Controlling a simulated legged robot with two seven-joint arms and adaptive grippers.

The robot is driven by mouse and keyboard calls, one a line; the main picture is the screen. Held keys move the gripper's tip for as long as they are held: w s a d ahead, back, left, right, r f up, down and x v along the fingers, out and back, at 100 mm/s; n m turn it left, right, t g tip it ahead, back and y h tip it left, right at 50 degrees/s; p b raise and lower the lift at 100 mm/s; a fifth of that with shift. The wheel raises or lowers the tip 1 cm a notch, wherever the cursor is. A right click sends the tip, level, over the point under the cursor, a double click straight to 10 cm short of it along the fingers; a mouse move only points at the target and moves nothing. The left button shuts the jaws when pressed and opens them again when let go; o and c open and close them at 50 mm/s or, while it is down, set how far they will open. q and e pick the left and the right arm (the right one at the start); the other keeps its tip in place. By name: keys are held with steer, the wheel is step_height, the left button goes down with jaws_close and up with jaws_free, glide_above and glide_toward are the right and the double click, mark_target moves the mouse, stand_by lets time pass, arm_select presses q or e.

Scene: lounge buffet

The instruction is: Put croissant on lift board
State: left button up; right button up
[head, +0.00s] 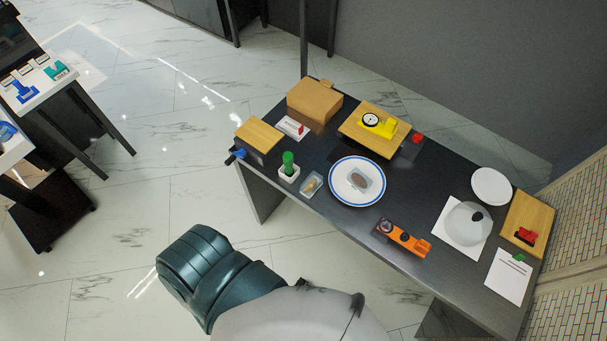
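A small brown item that may be the croissant (359,180) lies in a clear holder on a white plate with a blue rim (342,200), near the middle of the dark table. A similar small brown item in a clear dish (311,184) sits just left of the plate. A wooden board on a dark base (258,134), with a blue crank-like part beside it, stands at the table's left end; it may be the lift board, but I cannot tell for sure. Neither of my grippers shows. A dark green and white part of my body fills the lower middle.
The dark table (300,200) also bears a wooden box (314,101), a wooden board (361,139) under a yellow dial device (379,122), a green-topped holder (289,168), an orange tool (404,239), a clear dome (464,222) and a white plate (491,187). Open floor lies left.

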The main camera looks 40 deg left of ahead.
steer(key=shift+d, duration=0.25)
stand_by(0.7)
